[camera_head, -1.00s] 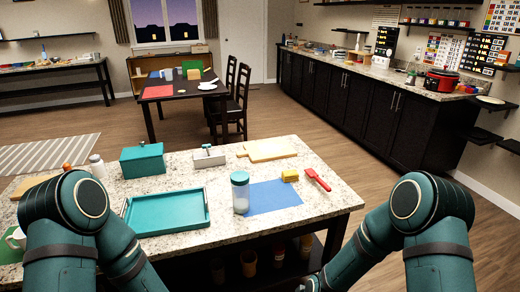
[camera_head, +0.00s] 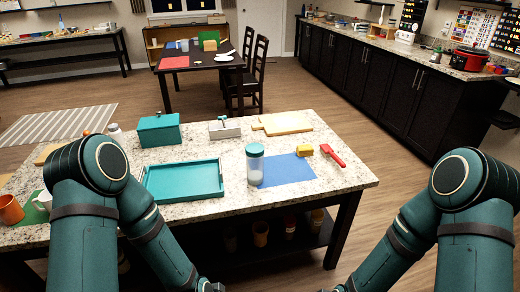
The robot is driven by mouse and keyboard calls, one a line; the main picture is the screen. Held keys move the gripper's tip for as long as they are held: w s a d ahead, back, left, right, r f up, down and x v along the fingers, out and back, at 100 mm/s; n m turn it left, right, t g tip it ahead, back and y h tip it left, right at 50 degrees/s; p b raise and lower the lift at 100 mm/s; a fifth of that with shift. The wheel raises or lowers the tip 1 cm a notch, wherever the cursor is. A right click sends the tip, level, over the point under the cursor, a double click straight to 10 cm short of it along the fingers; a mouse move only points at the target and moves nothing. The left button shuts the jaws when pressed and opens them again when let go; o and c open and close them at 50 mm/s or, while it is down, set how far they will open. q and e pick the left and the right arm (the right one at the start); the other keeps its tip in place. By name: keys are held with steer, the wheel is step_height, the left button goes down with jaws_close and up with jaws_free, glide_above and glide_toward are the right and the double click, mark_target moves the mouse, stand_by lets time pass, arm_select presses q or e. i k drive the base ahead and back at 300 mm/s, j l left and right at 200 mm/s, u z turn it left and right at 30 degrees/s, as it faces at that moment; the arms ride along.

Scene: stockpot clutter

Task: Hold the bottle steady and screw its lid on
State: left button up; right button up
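A clear bottle (camera_head: 255,172) with whitish contents stands upright on the counter, at the left edge of the blue mat (camera_head: 287,169). A teal lid (camera_head: 255,149) sits on top of the bottle; I cannot tell how tightly. My two arms come in from the lower left and lower right and bend down below the counter's front edge. Both grippers are out of the picture, and nothing of mine touches the bottle.
A teal tray (camera_head: 183,195) lies left of the bottle. Behind are a teal box (camera_head: 159,131), a white caddy (camera_head: 225,131) and a wooden board (camera_head: 283,123). A yellow block (camera_head: 304,151) and a red-handled tool (camera_head: 332,154) lie right. An orange mug (camera_head: 11,209) stands far left.

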mark_target(255, 167)
steer(key=i+l, duration=0.15)
steer(key=l, duration=0.25)
steer(key=i+l, duration=0.2)
steer(key=l, duration=0.15)
steer(key=i+l, duration=0.15)
steer(key=l, duration=0.25)
steer(key=i+l, duration=0.15)
steer(key=l, duration=0.2)
steer(key=u, duration=1.2)
